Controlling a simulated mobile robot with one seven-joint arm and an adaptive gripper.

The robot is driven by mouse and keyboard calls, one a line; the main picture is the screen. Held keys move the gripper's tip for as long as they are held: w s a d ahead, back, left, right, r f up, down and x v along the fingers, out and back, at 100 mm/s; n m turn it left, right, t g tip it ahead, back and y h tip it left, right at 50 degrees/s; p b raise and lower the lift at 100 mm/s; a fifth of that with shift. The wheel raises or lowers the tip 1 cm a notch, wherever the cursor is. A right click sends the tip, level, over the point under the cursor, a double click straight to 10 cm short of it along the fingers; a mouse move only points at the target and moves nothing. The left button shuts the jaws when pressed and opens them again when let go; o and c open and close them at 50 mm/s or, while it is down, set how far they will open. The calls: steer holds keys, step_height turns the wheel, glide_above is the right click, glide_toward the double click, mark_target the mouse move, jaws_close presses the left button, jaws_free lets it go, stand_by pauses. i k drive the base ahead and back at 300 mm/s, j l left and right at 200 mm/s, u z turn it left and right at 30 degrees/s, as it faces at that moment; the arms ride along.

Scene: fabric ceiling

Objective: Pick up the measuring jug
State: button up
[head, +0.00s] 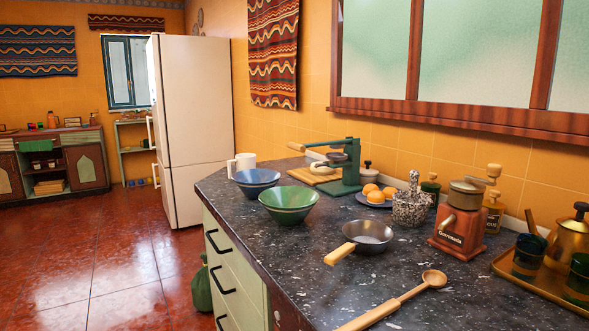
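A white jug-like vessel with a handle on its left side (243,163) stands upright at the far left end of the dark speckled counter (300,245). It is the only thing in view that looks like the measuring jug; no markings can be made out on it. Its lower part is hidden behind a blue bowl (255,180). My gripper is not in view.
A green bowl (289,199), a pan (369,235) and a wooden spoon (398,299) lie nearer on the counter. A green press (345,170) and a wooden board (314,174) stand right of the jug. A coffee grinder (458,228) stands at right. The floor left is open.

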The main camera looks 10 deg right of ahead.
mark_target(244, 161)
steer(key=i+j+z, duration=0.65)
steer(key=j+z, duration=0.15)
steer(key=i+j, duration=0.2)
steer(key=j, duration=0.15)
steer(key=i+j+z, duration=0.15)
steer(key=j, duration=0.2)
steer(key=i+j, duration=0.15)
steer(key=j, duration=0.2)
steer(key=i+j+z, duration=0.1)
steer(key=j, duration=0.3)
steer(key=i+j+z, duration=0.1)
steer(key=j, duration=0.3)
steer(key=i+j, duration=0.25)
steer(key=j+z, duration=0.05)
steer(key=j, duration=0.05)
